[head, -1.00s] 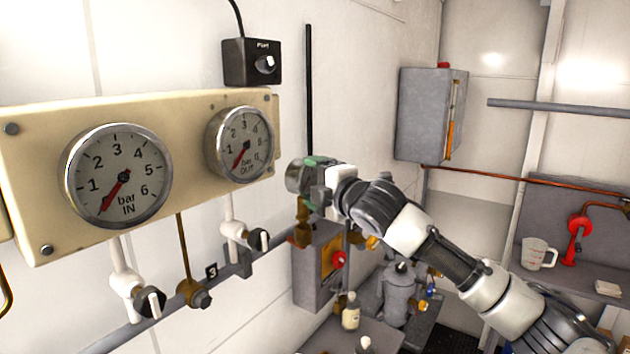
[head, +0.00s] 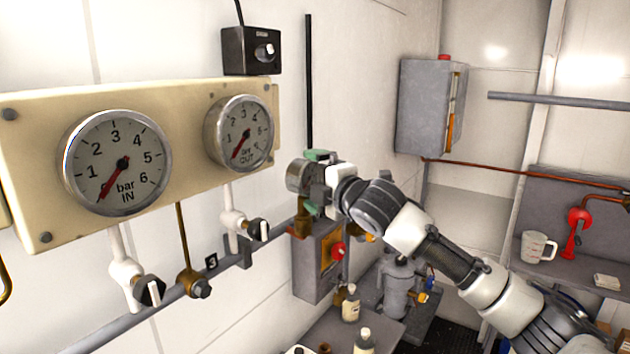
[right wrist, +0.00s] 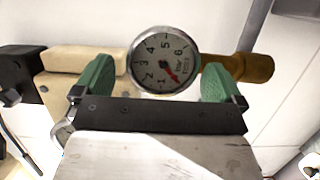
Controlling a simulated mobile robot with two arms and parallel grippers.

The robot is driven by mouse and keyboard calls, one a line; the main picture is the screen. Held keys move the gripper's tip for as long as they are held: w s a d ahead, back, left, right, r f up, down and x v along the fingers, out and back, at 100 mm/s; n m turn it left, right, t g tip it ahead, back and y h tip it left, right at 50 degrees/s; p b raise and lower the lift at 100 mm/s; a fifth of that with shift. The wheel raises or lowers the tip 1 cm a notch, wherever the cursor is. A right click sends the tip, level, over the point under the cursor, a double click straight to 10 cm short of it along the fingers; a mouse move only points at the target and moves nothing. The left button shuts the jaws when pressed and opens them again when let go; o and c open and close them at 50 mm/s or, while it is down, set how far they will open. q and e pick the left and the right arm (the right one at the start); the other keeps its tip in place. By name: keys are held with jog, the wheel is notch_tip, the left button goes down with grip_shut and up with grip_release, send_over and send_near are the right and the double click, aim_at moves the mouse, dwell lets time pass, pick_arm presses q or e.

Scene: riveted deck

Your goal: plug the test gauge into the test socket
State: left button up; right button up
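The test gauge (head: 297,176) is a small round silver dial beside the wall. A brass fitting (head: 303,222), which looks like the test socket, stands directly below it. In the right wrist view the gauge (right wrist: 164,60) faces me, with a brass stem (right wrist: 245,66) running right behind one finger. How deep the stem sits is hidden. My right gripper (head: 316,181) has its green fingers on either side of the gauge, spread wider than the dial. In the right wrist view a gap shows between the left finger and the dial. My left gripper is out of view.
A cream panel (head: 188,105) with IN and OUT gauges is at the left, above a grey pipe (head: 160,305) with valves. A grey box (head: 316,268) with a red knob is below the gauge. Bottles (head: 350,306) stand on a bench below.

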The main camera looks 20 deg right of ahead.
jog(key=shift+s+d+f, duration=0.1)
jog(key=shift+s+f, duration=0.05)
jog(key=shift+s, duration=0.05)
jog(key=b+v, duration=0.5)
jog(key=v, duration=0.5)
jog(key=shift+s, duration=0.2)
